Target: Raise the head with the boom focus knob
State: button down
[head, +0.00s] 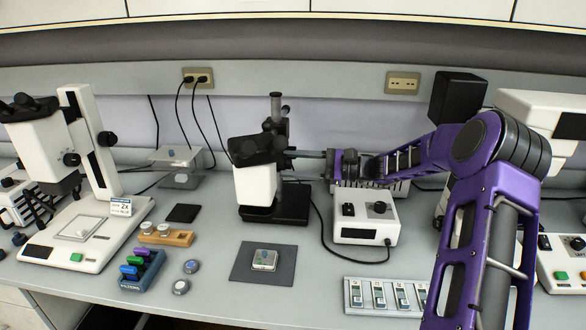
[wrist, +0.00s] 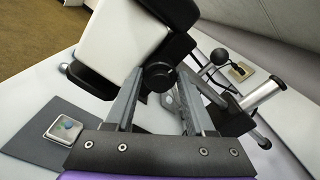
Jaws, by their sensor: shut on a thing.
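The boom microscope stands at the middle of the bench, with a white head (head: 256,184), black eyepieces and an upright post (head: 276,108) behind. In the wrist view its white head (wrist: 115,37) fills the upper left. The round black focus knob (wrist: 158,77) sits between my fingertips. My gripper (wrist: 161,82) is shut on the knob. In the head view my gripper (head: 295,154) reaches in from the right beside the head. I cannot clearly make out the knob there.
A dark mat (head: 240,272) with a small clear-cased sample (head: 264,259) lies in front of the microscope. A white control box (head: 365,222) stands below my arm, and a slide tray (head: 385,297) is in front. Another microscope (head: 45,140) is at left.

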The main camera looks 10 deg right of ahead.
jog(key=shift+n, duration=0.6)
jog(key=shift+b, duration=0.3)
jog(key=shift+c, duration=1.3)
grip_release()
jog(key=shift+d, duration=0.15)
jog(key=p+v, duration=0.1)
jog(key=v, duration=1.6)
jog(key=shift+s, duration=0.15)
